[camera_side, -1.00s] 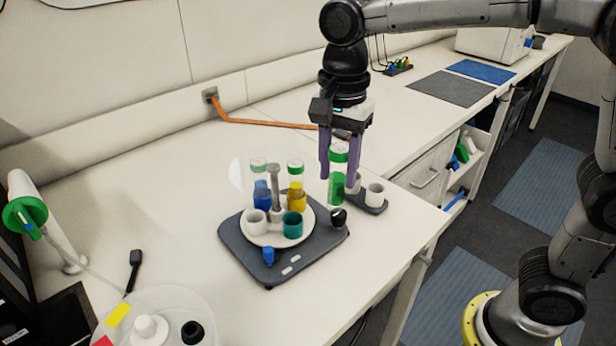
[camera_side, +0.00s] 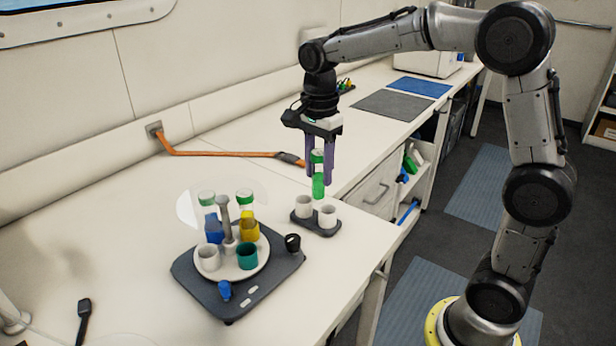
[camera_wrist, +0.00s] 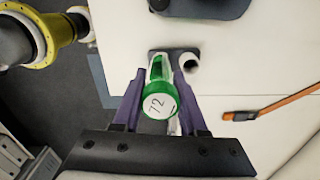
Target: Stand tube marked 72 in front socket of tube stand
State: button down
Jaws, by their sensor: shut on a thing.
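My gripper (camera_side: 319,172) is shut on the tube marked 72 (camera_side: 318,186), a clear tube with green contents and a green cap. The tube hangs upright above the tube stand (camera_side: 316,229), a small dark base with two white sockets. In the side view its lower end appears between the left socket (camera_side: 302,208) and the right socket (camera_side: 327,217), apart from both. In the wrist view the cap (camera_wrist: 157,106) reads 72 between my fingers (camera_wrist: 158,88). One white socket (camera_wrist: 188,62) of the stand (camera_wrist: 178,53) shows beside the tube; the other is mostly hidden behind it.
A dark platform (camera_side: 198,286) to the left carries a white round holder with blue and yellow tubes (camera_side: 247,229), white and teal cups and a central post. The bench edge is right of the stand.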

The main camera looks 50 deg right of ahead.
jog(key=shift+m, duration=0.5)
jog(key=shift+s+d+f, duration=0.1)
jog(key=shift+d+f, duration=1.7)
jog(key=shift+f, duration=0.3)
jog(key=shift+f, duration=0.5)
jog(key=shift+f, duration=0.3)
jog(key=shift+f, duration=0.3)
jog(key=shift+f, duration=0.35)
jog(key=shift+f, duration=0.65)
dwell(0.3)
jog(key=shift+c, duration=1.8)
grip_release()
